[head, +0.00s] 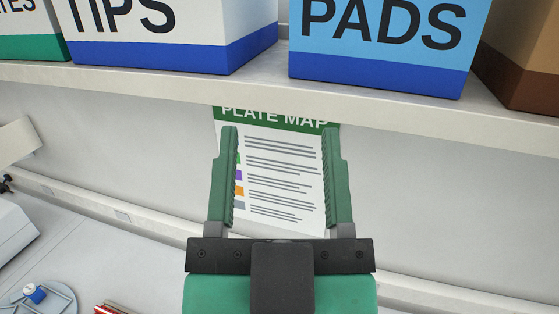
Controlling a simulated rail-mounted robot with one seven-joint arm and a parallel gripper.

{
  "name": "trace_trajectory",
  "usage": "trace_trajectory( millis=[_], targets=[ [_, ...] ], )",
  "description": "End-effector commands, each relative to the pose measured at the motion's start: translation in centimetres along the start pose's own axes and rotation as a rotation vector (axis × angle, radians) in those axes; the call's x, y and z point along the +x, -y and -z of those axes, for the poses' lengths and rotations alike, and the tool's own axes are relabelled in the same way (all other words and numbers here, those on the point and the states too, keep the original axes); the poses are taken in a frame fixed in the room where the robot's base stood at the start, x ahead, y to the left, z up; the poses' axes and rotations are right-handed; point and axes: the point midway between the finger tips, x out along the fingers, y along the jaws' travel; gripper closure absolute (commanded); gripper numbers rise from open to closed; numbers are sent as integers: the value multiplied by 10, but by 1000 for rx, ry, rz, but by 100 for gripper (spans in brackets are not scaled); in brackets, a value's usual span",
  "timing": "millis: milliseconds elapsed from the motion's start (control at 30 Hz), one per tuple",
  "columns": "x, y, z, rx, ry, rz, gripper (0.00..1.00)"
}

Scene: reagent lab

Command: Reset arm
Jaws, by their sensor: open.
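My gripper (281,140) is in the middle of the head view, with its two green fingers wide apart and pointing up. Nothing is between the fingertips. Behind it, a sheet headed "PLATE MAP" (280,180) hangs on the pale wall, its top edge hidden by the shelf and its lower part by my gripper. I cannot tell how far the fingers are from the sheet.
A shelf (200,90) runs across above my gripper. It bears a "TIPS" box (150,50), a blue "PADS" box (385,50) and a brown box (520,60). At lower left, a bench (90,240) holds a round grey tray (58,297) and a red item (112,307).

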Motion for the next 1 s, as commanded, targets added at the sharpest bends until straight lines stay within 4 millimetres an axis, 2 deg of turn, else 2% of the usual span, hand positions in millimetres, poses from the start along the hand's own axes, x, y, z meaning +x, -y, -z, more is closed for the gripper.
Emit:
trace_trajectory(
  millis=[33, 100, 367, 467, 600, 667, 1000],
  targets=[
    [-2, 0, 10, -26, -30, 1, 41],
    [-4, 1, 16, -44, -47, 1, 41],
    [-1, 1, 18, -42, -44, 2, 41],
    [11, 2, 37, -36, -43, 3, 41],
    [36, 4, 76, -20, -42, 7, 41],
    [41, 5, 85, -14, -42, 8, 41],
    [37, 5, 78, -11, -40, 9, 41]
  ],
)
